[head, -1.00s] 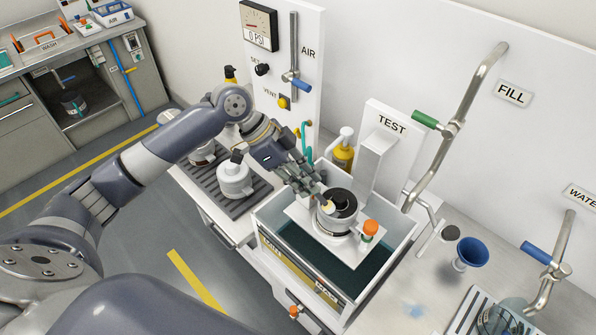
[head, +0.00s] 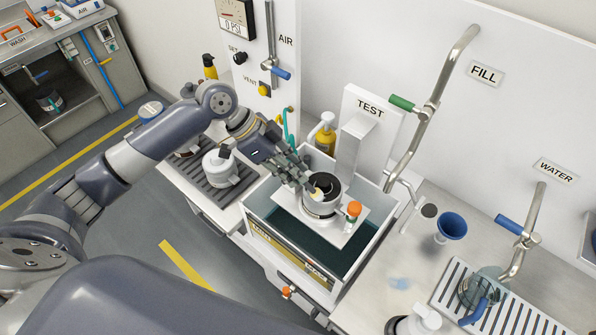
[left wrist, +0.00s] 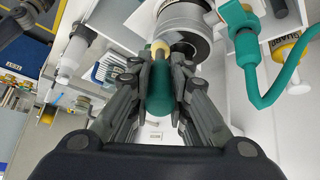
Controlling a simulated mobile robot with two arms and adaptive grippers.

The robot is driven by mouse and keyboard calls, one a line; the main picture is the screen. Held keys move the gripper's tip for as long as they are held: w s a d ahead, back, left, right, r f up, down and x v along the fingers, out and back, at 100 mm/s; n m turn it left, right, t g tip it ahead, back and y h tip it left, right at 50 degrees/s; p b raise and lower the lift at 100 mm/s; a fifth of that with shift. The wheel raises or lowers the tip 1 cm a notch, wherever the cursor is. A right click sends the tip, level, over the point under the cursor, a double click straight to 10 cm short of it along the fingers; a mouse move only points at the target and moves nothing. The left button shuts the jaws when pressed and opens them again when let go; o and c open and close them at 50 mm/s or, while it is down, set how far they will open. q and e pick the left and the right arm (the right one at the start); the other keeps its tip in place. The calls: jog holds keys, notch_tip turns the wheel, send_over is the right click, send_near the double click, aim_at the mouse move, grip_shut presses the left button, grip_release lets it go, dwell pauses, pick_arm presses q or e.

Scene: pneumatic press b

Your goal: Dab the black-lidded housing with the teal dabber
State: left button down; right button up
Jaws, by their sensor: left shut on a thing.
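The black-lidded housing (head: 319,207) stands upright on a white platform inside the test tank, its dark lid facing up. In the left wrist view its pale ringed body (left wrist: 186,18) is at the top, partly cut off. My left gripper (head: 304,179) is shut on the teal dabber (left wrist: 160,92), whose dark teal handle lies between the fingers. The dabber's cream tip (left wrist: 160,47) points at the housing and overlaps its edge in the picture. In the head view the tip is at the lid's left side; I cannot tell whether it touches. My right gripper is not in view.
The open tank (head: 352,262) holds dark liquid. An orange-capped fitting (head: 353,210) stands right of the housing. The TEST post (head: 352,147) rises behind, beside a yellow pump bottle (head: 325,139). A white housing (head: 218,170) sits on the left rack. A blue funnel (head: 452,226) is to the right.

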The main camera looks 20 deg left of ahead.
pick_arm(q)
jog(key=a, duration=0.1)
jog(key=w+a, duration=0.1)
jog(key=a, duration=0.2)
jog(key=shift+w+a, duration=0.25)
jog(key=shift+w, duration=0.1)
jog(key=shift+r, duration=0.1)
notch_tip(320, 180, up, 6)
jog(key=p, duration=0.4)
dwell(0.4)
